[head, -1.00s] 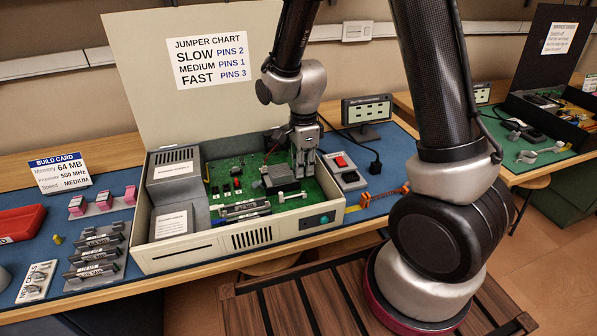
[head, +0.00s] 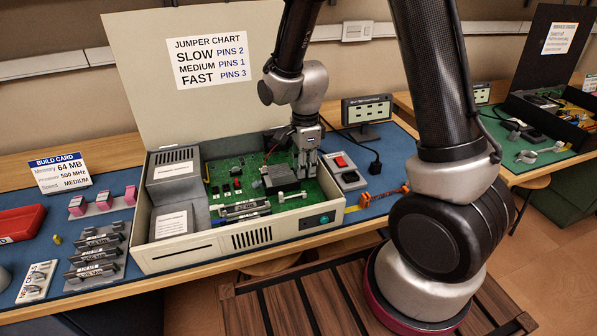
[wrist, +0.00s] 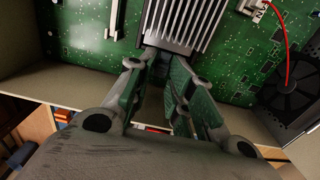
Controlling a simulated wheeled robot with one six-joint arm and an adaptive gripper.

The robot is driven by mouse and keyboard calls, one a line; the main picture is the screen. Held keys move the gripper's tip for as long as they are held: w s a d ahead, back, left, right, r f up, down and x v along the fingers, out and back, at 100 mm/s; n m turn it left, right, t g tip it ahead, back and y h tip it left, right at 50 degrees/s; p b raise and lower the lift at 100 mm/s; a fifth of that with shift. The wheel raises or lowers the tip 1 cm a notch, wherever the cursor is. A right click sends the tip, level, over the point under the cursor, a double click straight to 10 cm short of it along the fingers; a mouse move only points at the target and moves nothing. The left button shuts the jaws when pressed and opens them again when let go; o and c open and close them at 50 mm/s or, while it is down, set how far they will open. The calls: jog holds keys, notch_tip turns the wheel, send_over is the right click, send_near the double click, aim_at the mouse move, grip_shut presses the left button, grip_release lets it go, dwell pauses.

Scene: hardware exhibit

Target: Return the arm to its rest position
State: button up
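My gripper (head: 305,172) points down into the open computer case (head: 190,249), close to the right of the grey finned heatsink block (head: 277,180). In the wrist view, my gripper (wrist: 157,68) has its two fingers apart, with a gap between the tips, and nothing is clearly held. The finned heatsink (wrist: 184,22) lies just beyond the fingertips there. Whether a finger touches it I cannot tell. My arm reaches over the case from the right, bent at the wrist joint above the board. The green circuit board (head: 232,172) shows below.
The raised lid (head: 135,60) with the jumper chart stands behind the case. A grey box with a red switch (head: 343,167) and a small monitor (head: 366,112) are to the right. A fan (wrist: 288,92) with a red wire is near the gripper. Module racks (head: 97,250) stand left.

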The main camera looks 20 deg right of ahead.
jog(key=shift+s, duration=0.1)
dwell(0.6)
jog(key=shift+r, duration=3.45)
jog(key=shift+s+n, duration=0.1)
jog(key=shift+n, duration=1)
jog(key=s+d+r+n+t, duration=0.2)
jog(key=s+d+r+n, duration=0.5)
jog(key=s+r+n, duration=0.1)
jog(key=s+d+r+n+t, duration=0.2)
jog(key=s+d+r+n, duration=0.4)
jog(key=s+r, duration=0.4)
jog(key=shift+s+d+r+n, duration=0.15)
jog(key=shift+s+d+n, duration=0.2)
jog(key=shift+n, duration=0.55)
